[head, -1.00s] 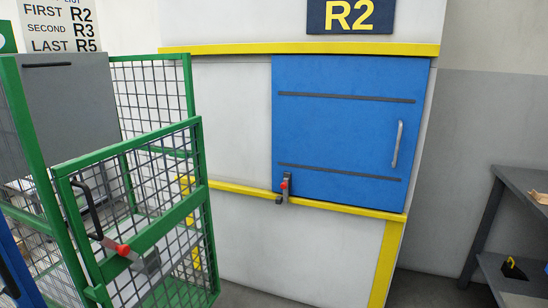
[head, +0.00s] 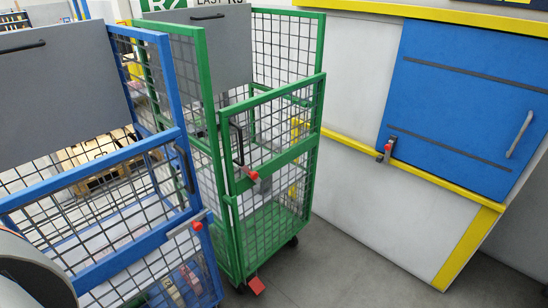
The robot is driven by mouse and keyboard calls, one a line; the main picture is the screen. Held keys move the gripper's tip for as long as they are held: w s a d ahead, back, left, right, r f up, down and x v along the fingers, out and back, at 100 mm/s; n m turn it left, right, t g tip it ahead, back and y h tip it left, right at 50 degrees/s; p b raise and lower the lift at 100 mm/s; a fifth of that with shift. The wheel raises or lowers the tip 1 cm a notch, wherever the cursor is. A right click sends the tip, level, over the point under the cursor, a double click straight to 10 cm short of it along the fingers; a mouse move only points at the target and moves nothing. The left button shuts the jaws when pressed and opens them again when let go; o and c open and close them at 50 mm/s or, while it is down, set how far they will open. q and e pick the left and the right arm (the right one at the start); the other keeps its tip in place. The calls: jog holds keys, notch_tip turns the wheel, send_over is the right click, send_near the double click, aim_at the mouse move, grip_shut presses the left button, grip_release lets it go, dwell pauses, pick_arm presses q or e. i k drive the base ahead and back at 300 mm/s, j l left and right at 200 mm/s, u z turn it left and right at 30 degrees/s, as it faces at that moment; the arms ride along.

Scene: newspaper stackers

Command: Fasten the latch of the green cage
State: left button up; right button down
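The green cage (head: 313,110) is a wheeled mesh cage in the middle of the head view. Its front has a mesh gate with a black handle (head: 238,146). The latch (head: 253,175), with a red knob and grey metal parts, sits just below the handle on the gate's green crossbar. I cannot tell from here whether the latch is engaged. Neither gripper shows. A grey rounded part at the lower left looks like my own arm, with its gripper out of view.
A blue cage (head: 165,147) with its own red-knobbed latch (head: 196,226) stands close on the left. A red pedal (head: 256,286) juts out at the green cage's base. A blue hatch (head: 455,110) with a yellow rail is at right. Grey floor (head: 345,262) is clear in front.

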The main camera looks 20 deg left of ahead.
aim_at(255, 176)
jog(key=u, duration=1.6)
jog(key=j, duration=0.3)
jog(key=i+j, duration=0.1)
jog(key=j, duration=0.2)
